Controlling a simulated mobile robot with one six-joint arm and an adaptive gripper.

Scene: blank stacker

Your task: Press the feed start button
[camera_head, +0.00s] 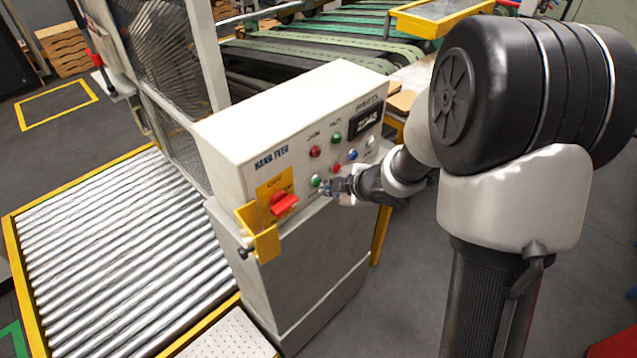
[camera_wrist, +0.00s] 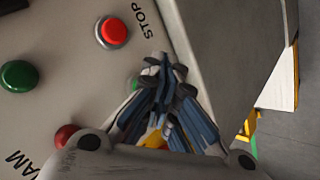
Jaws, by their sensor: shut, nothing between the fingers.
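The cream control box (camera_head: 285,115) labelled HAND FEED carries lamps and buttons on its sloping face. A green button (camera_head: 316,181) sits in the lower row, left of a red button (camera_head: 337,168). In the wrist view the red button (camera_wrist: 113,32) is labelled STOP, and the green button (camera_wrist: 133,83) is partly hidden by my fingers. The green button's label cannot be read. My gripper (camera_head: 336,186) is shut and empty, with its fingertips (camera_wrist: 163,66) close to the green button. I cannot tell whether they touch it.
A red lamp (camera_head: 315,151) and a green lamp (camera_head: 337,138) sit above the buttons. A red rotary switch (camera_head: 284,203) on a yellow plate is to the left, above a yellow bracket (camera_head: 262,240). A roller conveyor (camera_head: 110,255) and mesh guard (camera_head: 165,60) stand left.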

